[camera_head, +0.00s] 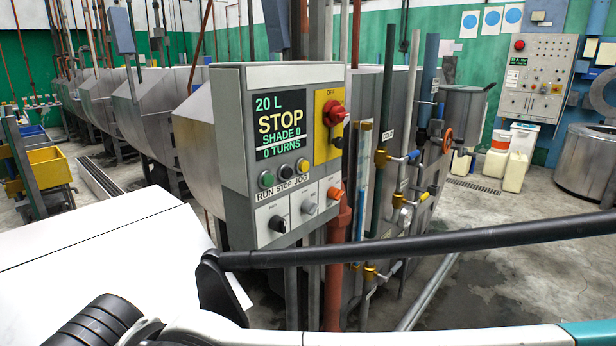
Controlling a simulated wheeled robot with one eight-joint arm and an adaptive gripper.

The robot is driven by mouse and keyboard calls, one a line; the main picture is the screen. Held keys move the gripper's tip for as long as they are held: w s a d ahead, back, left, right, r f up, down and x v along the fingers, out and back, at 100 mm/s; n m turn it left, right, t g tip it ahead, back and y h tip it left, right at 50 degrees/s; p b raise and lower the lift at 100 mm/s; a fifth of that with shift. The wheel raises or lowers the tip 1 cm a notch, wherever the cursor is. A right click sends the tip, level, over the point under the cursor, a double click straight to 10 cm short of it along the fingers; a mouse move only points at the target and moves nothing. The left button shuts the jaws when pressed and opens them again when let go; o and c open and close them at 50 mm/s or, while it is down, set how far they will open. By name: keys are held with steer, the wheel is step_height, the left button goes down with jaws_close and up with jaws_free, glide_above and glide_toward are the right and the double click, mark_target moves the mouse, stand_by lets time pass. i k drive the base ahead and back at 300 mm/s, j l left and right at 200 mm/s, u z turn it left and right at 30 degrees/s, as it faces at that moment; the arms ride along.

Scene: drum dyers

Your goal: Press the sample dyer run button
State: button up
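A grey control panel (233,120) stands upright near the middle of the view. Its dark display (279,124) reads "20 L", "STOP", "SHADE 0" and "0 TURNS" in green and yellow letters. Below the display is a row of three round buttons over the label "RUN STOP JOG". The run button (267,179) is the green one at the left. The stop button (286,172) is dark, and the jog button (303,165) is yellow. Nothing touches the buttons. My gripper is not in view; parts of my own arm cross the foreground.
A red rotary switch (333,113) on a yellow plate sits right of the display. Pipes and valves (382,159) stand right of the panel. Large grey drum machines (145,110) line the left. Another control panel (536,77) hangs on the back wall. Concrete floor (500,225) is open at right.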

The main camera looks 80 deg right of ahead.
mark_target(268, 180)
steer(key=z, duration=2.05)
